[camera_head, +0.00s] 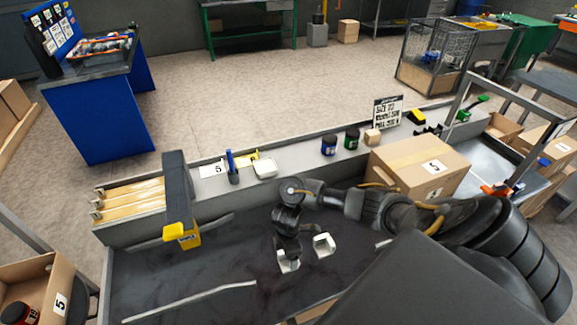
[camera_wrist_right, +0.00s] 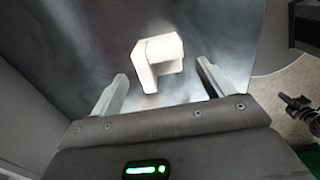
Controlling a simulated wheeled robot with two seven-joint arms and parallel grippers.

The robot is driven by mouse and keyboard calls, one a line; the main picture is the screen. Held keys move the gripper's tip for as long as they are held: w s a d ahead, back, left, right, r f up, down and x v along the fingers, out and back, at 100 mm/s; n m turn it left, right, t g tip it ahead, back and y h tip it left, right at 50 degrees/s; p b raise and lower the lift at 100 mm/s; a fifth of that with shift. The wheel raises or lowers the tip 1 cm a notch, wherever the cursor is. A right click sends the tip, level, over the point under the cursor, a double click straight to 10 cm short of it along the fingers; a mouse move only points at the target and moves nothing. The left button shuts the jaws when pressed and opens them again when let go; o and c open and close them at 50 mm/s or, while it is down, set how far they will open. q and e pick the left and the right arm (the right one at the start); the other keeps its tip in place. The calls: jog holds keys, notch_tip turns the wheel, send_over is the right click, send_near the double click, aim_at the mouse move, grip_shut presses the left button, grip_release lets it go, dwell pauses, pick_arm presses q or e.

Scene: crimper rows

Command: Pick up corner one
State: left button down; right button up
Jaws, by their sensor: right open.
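A small white corner piece (camera_head: 323,244) lies on the dark bench top (camera_head: 215,265) in the head view. My right gripper (camera_head: 288,262) points down at the bench just left of this piece. Pale shapes show at the gripper's lower end; I cannot tell whether they are only its fingers or include a second corner piece. In the right wrist view my right gripper (camera_wrist_right: 160,88) is open, its two fingers apart. A white L-shaped corner (camera_wrist_right: 158,60) lies beyond the fingertips, roughly centred between them, not gripped. My left gripper is not in view.
A dark post with a yellow end (camera_head: 182,231) stands left. Blue (camera_head: 329,145) and green (camera_head: 352,139) jars sit on the back ledge. A long pale strip (camera_head: 190,301) lies at the front left.

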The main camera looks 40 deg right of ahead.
jog(key=f, duration=0.2)
jog(key=f+b, duration=0.1)
jog(key=f, duration=0.2)
jog(key=shift+s+d, duration=0.15)
jog(key=shift+d, duration=0.05)
jog(key=c, duration=1)
jog(key=shift+c, duration=0.2)
